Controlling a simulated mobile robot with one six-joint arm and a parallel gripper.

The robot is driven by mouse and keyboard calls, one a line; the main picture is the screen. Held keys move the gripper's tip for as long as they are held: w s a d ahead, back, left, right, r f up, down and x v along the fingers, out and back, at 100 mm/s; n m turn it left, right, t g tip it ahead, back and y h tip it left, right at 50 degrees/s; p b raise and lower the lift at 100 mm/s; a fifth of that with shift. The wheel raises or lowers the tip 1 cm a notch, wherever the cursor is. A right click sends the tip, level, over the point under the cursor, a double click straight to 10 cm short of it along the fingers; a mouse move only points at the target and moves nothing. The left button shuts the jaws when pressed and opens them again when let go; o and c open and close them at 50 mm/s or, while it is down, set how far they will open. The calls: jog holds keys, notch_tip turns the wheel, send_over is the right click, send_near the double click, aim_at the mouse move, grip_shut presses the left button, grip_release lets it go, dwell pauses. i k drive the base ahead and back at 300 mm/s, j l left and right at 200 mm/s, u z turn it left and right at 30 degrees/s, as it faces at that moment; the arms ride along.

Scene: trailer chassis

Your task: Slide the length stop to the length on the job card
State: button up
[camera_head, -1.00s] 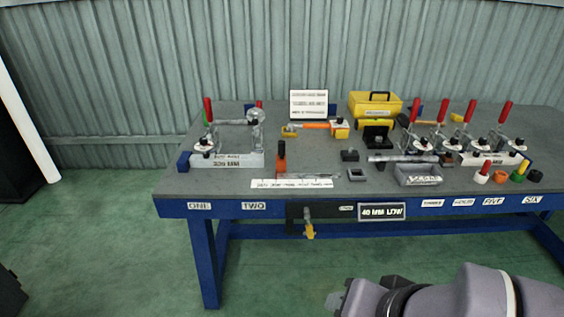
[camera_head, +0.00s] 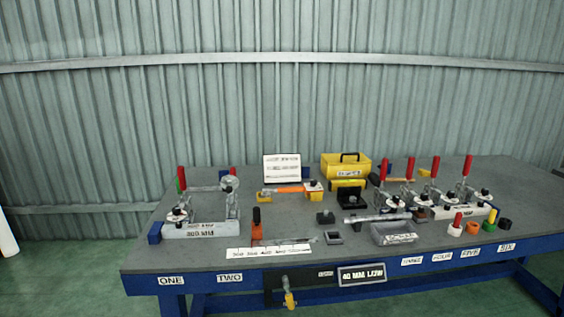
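A white label strip with length marks (camera_head: 268,252) lies along the bench's front edge, left of centre. An orange block with a dark upright handle (camera_head: 257,227), seemingly the length stop, stands just behind the strip's left half. A white card with lines of print (camera_head: 282,168), seemingly the job card, stands at the back of the bench; its print is too small to read. My gripper is not in view.
A clamp fixture on a pale base (camera_head: 201,230) stands at left. Several red-handled clamps (camera_head: 435,188) and coloured pots (camera_head: 472,228) stand at right. A yellow toolbox (camera_head: 346,166) is at the back. A grey bin (camera_head: 393,234) and a yellow-handled valve (camera_head: 289,299) are nearer.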

aim_at(256, 224)
jog(key=i+l, duration=0.15)
jog(key=i, duration=0.5)
jog(key=i+l+u, duration=0.1)
jog(key=i, duration=0.55)
